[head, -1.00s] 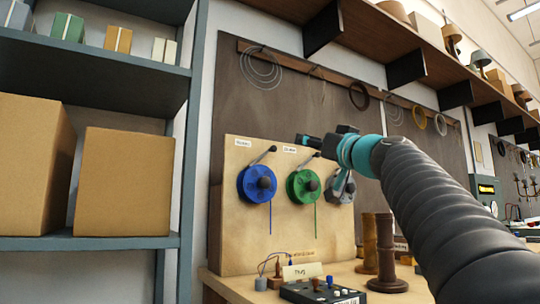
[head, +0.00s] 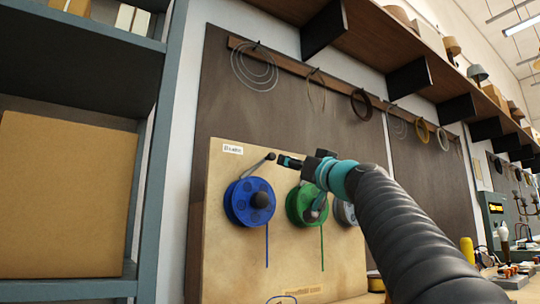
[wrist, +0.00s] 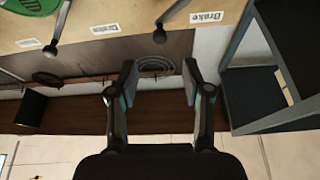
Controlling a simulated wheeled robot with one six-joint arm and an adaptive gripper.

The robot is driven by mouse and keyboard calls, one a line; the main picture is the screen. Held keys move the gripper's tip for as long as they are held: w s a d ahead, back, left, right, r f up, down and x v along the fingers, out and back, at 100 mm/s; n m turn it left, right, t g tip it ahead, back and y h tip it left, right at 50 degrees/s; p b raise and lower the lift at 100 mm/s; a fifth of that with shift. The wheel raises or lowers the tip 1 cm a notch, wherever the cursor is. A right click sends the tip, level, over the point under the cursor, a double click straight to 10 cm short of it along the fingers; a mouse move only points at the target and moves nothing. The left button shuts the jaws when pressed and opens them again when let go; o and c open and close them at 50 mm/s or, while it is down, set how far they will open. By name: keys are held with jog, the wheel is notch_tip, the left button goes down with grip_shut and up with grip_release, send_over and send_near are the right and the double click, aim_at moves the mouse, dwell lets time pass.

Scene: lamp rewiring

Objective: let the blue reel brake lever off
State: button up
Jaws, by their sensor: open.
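The blue reel (head: 249,202) hangs on the upright wooden board. Its brake lever (head: 256,164) slants up to the right from above the reel and ends in a dark knob. My gripper (head: 284,161) is just right of that knob, with a small gap. In the wrist view, picture turned over, the lever (wrist: 168,20) hangs at the top, its knob in line with the space between my open fingers (wrist: 160,76) but beyond their tips. The fingers hold nothing. The blue reel is outside the wrist view.
A grey reel (head: 345,213) is partly hidden. A shelf with a cardboard box (head: 62,195) stands at left.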

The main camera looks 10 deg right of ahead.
aim_at(273, 156)
jog(key=p+x, duration=0.6)
jog(key=x, duration=0.4)
jog(key=shift+r, duration=0.25)
jog(key=shift+w+a+p, duration=0.25)
jog(key=shift+w+p, duration=0.05)
jog(key=shift+w, duration=0.25)
jog(key=shift+c, duration=0.2)
grip_shut()
